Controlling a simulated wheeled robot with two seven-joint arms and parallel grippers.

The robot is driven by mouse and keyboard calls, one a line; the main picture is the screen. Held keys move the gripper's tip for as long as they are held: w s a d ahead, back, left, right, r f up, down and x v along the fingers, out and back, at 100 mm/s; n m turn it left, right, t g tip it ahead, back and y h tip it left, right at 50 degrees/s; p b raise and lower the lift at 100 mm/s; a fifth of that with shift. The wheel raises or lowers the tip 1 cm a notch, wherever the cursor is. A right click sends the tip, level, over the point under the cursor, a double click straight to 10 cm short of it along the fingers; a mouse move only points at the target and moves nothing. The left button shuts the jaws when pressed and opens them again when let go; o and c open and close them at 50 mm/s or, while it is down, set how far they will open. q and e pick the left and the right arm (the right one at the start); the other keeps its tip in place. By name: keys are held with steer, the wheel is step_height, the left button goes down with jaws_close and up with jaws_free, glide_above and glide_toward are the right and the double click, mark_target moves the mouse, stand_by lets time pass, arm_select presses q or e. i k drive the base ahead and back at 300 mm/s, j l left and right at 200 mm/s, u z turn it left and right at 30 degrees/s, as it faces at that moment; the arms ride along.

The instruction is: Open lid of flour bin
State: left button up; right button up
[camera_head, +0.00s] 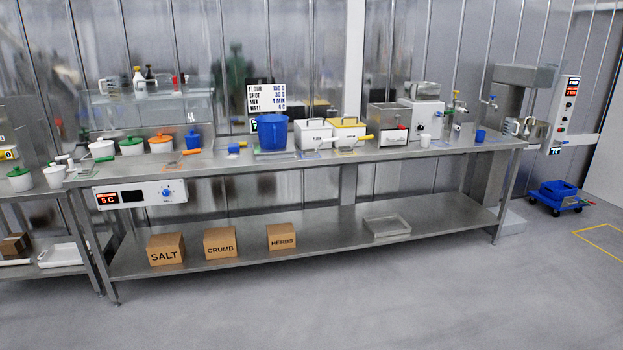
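A white bin (313,136) stands on the steel table, just right of a blue tub. Its lid (313,123) is on and has a dark handle. The small label on its front seems to read FLOUR, but it is hard to make out. A second white bin with a yellow lid (347,122) stands right beside it, its label too small to read. Neither of my grippers shows in the head view.
The long steel table (225,160) carries the blue tub (272,132), several small lidded pots and machines. Cartons (220,242) and a tray (387,226) sit on its lower shelf. The floor (400,290) in front is clear. A blue wheeled dolly (557,196) stands at right.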

mark_target(317, 123)
steer(key=i+j+u, duration=0.25)
steer(key=i, duration=1.6)
steer(key=l, duration=0.1)
